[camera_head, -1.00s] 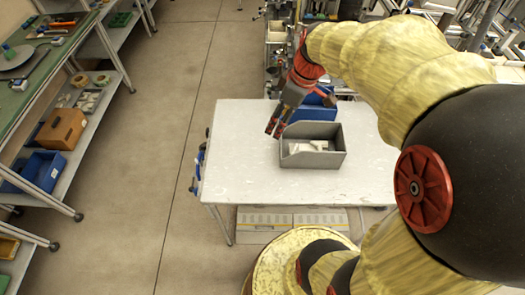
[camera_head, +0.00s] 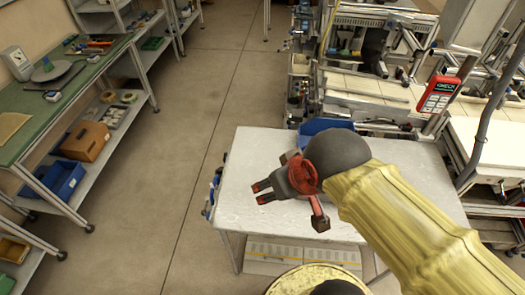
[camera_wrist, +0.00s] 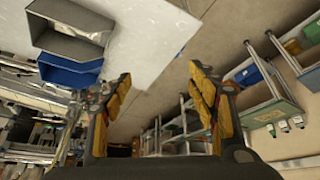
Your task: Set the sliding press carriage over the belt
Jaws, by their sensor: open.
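A machine (camera_head: 345,112) with rails and frames stands behind the white table in the head view. A pale surface (camera_head: 370,86) on it looks like a belt. I cannot tell which part is the sliding press carriage. My gripper (camera_head: 259,193) is over the white table, well apart from the machine, and its fingers point left. In the wrist view my gripper (camera_wrist: 160,72) is open with nothing between its fingers.
The white table (camera_head: 262,150) bears a blue bin (camera_head: 318,126) and, in the wrist view, a grey bin (camera_wrist: 70,42). A red panel (camera_head: 437,95) is mounted at the right. A green bench (camera_head: 60,95) stands left. The floor aisle (camera_head: 190,120) is clear.

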